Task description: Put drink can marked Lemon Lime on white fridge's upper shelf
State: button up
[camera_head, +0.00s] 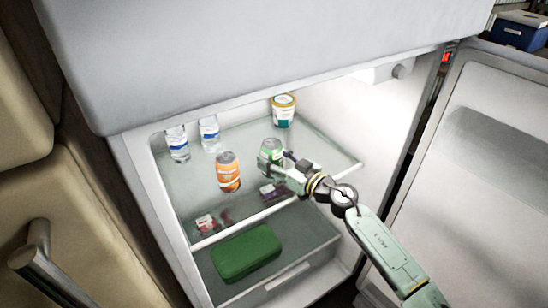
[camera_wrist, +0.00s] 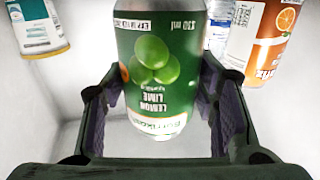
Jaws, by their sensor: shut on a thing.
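The green Lemon Lime can (camera_head: 271,148) is inside the white fridge (camera_head: 270,65), over the upper glass shelf (camera_head: 190,195). My gripper (camera_head: 277,164) is shut on the can's sides. In the wrist view the can (camera_wrist: 163,75) fills the middle between my two fingers (camera_wrist: 158,110), its label showing upside down. The can looks about upright. I cannot tell whether its base touches the shelf.
An orange can (camera_head: 228,172) stands to the left, two water bottles (camera_head: 178,144) (camera_head: 210,134) behind it, and a white and teal tub (camera_head: 283,111) at the back. A green box (camera_head: 246,252) lies lower down. The fridge door (camera_head: 480,190) is open at right.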

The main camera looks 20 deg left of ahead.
jog(key=shift+s+f, duration=0.1)
jog(key=shift+f, duration=0.35)
jog(key=o, duration=1.5)
jog(key=shift+f, duration=0.2)
jog(key=shift+r, duration=0.35)
jog(key=shift+d+r, duration=0.15)
jog(key=shift+d, duration=0.05)
jog(key=b+v, duration=0.1)
jog(key=v, duration=0.6)
jog(key=b+v, duration=0.1)
jog(key=v, duration=0.3)
jog(key=shift+s+d+r+b, duration=0.15)
jog(key=shift+d+r+b, duration=0.1)
jog(key=shift+r+b, duration=0.05)
